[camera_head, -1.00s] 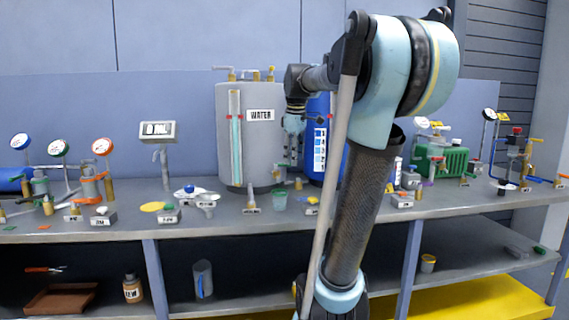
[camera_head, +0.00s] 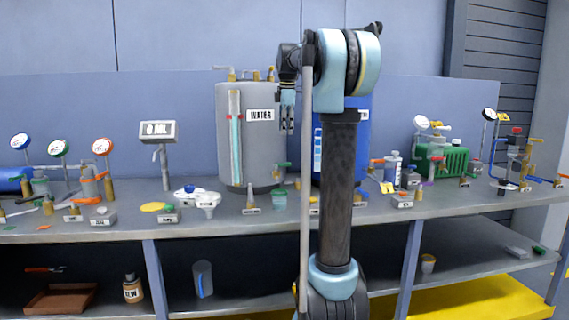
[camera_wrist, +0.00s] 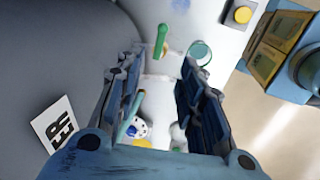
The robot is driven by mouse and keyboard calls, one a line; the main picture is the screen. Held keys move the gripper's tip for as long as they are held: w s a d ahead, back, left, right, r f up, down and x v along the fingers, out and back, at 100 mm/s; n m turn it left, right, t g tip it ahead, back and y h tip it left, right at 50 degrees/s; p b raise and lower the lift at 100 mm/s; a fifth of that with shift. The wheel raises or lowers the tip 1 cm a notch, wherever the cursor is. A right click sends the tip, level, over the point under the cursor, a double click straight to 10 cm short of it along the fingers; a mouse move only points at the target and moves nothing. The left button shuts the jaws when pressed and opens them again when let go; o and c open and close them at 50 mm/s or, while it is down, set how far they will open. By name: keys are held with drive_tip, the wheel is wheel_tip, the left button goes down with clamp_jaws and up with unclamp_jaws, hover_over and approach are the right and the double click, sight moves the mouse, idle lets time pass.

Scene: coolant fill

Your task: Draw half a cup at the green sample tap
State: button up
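A tap with a green handle (camera_head: 282,164) sticks out low on the right side of the grey tank labelled WATER (camera_head: 262,150). A small translucent green cup (camera_head: 279,200) stands on the bench below and slightly left of it. My gripper (camera_head: 287,131) hangs fingers down in front of the tank's right side, above the tap and the cup, touching neither. In the wrist view my gripper (camera_wrist: 160,70) is open and empty. Beyond its fingertips show a green handle (camera_wrist: 161,40) and a round teal cup top (camera_wrist: 200,52). Any liquid in the cup cannot be made out.
A display reading ML (camera_head: 158,131) stands left of the tank. A blue drum (camera_head: 352,150) stands behind my arm. White dishes (camera_head: 198,200) and small labelled blocks (camera_head: 251,211) lie along the bench front. A green ribbed unit (camera_head: 445,160) is on the right.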

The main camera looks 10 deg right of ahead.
drive_tip(key=w+f, duration=0.1)
drive_tip(key=f, duration=0.4)
drive_tip(key=w+f, duration=0.1)
drive_tip(key=f, duration=0.3)
drive_tip(key=w+f, duration=0.1)
drive_tip(key=f, duration=0.4)
drive_tip(key=shift+f, duration=0.35)
drive_tip(key=shift+c, duration=0.5)
clamp_jaws()
